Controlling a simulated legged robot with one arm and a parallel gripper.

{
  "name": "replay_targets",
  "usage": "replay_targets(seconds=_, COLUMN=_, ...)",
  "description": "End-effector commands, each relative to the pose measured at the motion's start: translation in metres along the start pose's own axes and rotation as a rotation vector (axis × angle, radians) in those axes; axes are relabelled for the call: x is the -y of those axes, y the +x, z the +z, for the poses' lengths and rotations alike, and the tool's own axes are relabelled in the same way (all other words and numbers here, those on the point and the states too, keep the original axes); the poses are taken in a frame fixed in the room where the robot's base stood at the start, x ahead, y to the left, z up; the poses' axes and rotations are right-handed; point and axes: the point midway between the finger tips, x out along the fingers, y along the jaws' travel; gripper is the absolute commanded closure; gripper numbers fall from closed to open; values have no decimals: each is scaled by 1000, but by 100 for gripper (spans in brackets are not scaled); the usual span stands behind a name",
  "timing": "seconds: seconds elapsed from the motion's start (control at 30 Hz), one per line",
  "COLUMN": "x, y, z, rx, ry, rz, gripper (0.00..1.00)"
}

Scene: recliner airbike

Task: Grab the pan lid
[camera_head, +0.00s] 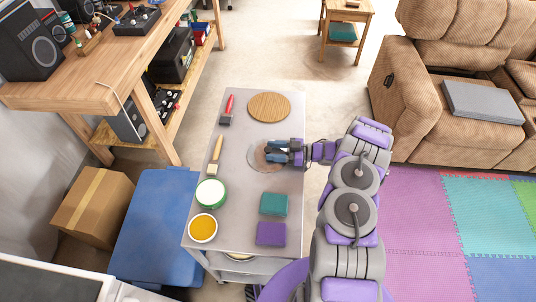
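The pan lid appears to be the round, see-through disc (256,162) with a thin rim, lying near the middle of the grey cart top. My gripper (270,151) reaches in from the right and is over the lid's centre and right part. Its dark and blue fingers cover the middle of the lid, where a knob might be. I cannot tell whether the fingers touch the lid or are closed on anything.
A workbench (120,65) stands left, a recliner (410,90) right.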

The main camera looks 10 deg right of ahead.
Motion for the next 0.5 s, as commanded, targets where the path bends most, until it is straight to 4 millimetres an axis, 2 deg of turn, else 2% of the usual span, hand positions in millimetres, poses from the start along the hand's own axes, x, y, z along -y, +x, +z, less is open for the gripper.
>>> replay_targets(seconds=0.07, x=0, y=0, z=0, rx=0, ry=0, rz=0, gripper=55)
replay_targets(seconds=0.5, x=0, y=0, z=0, rx=0, ry=0, rz=0, gripper=97)
